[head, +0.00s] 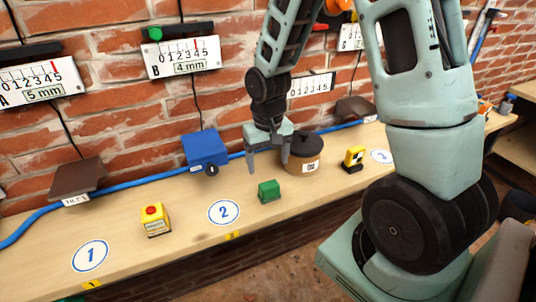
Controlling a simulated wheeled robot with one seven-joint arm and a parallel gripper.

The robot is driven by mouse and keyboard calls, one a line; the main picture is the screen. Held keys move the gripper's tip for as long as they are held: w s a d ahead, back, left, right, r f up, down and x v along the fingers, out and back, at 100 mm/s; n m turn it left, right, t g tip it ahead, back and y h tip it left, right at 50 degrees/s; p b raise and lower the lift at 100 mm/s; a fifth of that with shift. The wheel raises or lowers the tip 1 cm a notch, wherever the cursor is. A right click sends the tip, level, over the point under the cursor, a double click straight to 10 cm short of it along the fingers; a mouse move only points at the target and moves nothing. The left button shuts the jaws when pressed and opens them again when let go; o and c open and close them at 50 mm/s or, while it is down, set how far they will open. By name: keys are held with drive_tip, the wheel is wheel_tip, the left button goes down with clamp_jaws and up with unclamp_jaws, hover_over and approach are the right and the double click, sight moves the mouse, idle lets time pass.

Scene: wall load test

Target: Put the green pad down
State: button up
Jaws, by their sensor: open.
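The green pad (269,191) is a small green block standing on the wooden bench, right of the round label 2 (224,212). My gripper (268,170) is above and behind it in the picture, fingers pointing down and spread apart, with nothing between them. The pad appears clear of the fingers. The exact gap between fingers and pad cannot be told from this view.
A blue box (206,149) and a brown lidded pot (304,154) stand near the wall. A yellow block with a red button (155,219) and a yellow-black block (354,158) stand on the bench (185,260). A blue hose (120,184) runs along the back.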

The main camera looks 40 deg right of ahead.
drive_tip(key=s+a+r+n, duration=0.3)
drive_tip(key=a+r, duration=0.1)
drive_tip(key=a, duration=0.4)
drive_tip(key=s+a+r+n, duration=0.2)
drive_tip(key=s+a+r, duration=0.15)
drive_tip(key=a, duration=0.35)
drive_tip(key=s+a+r+n, duration=0.3)
drive_tip(key=s+a+n, duration=0.3)
drive_tip(key=s, duration=0.6)
drive_tip(key=shift+a+y, duration=0.3)
drive_tip(key=shift+a, duration=0.6)
